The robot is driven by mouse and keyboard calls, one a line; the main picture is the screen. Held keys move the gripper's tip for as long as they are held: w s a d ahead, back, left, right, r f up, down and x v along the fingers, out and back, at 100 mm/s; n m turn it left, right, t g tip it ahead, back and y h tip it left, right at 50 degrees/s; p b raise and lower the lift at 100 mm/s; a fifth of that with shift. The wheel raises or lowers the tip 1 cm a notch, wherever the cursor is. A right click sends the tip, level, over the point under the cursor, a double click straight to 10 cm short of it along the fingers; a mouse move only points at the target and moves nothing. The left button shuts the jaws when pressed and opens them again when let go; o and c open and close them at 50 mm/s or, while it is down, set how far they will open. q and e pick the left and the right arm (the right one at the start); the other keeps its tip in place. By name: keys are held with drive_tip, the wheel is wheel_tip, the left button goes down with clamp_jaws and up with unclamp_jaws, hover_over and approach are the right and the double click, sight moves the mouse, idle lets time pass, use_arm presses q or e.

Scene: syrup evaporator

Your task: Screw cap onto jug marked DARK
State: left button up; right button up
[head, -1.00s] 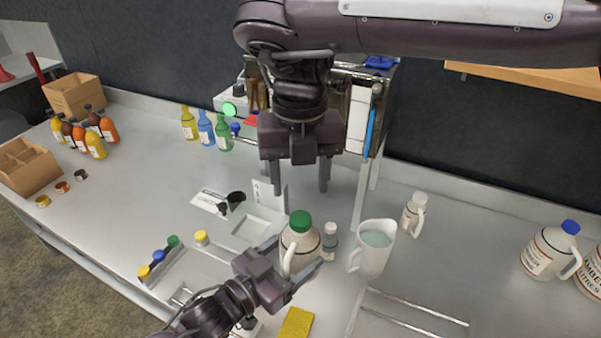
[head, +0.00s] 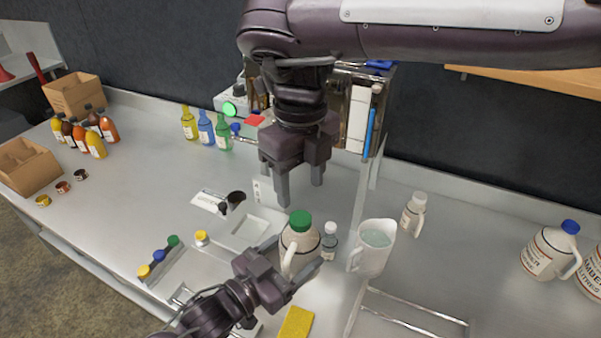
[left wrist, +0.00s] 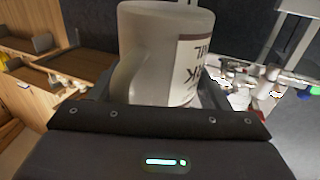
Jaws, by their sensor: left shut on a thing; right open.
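The cream jug (head: 301,241) stands upright on the bench with a green cap (head: 300,220) on its mouth. In the left wrist view the jug (left wrist: 160,50) fills the middle, with its handle at left and a partly visible label whose letters seem to end in "RK". My left gripper (head: 296,257) is shut around the jug's body from the front. My right gripper (head: 300,190) points down with its fingers apart, empty, just above the green cap. I cannot tell how tightly the cap sits on the jug.
A small bottle (head: 329,242) stands close to the jug's right. A pitcher (head: 373,246) and a small white jug (head: 414,213) stand farther right. A rack of coloured caps (head: 160,258) lies at left. A yellow sponge (head: 296,323) lies in front.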

sight(301, 217)
wheel_tip(301, 217, down, 7)
drive_tip(key=shift+r, duration=0.1)
idle(0.4)
drive_tip(key=c, duration=1)
drive_tip(key=m, duration=1.3)
drive_tip(key=shift+d, duration=0.1)
drive_tip(key=m, duration=1)
drive_tip(key=shift+m, duration=0.4)
drive_tip(key=m, duration=0.3)
drive_tip(key=shift+m, duration=0.4)
drive_tip(key=o, duration=1.1)
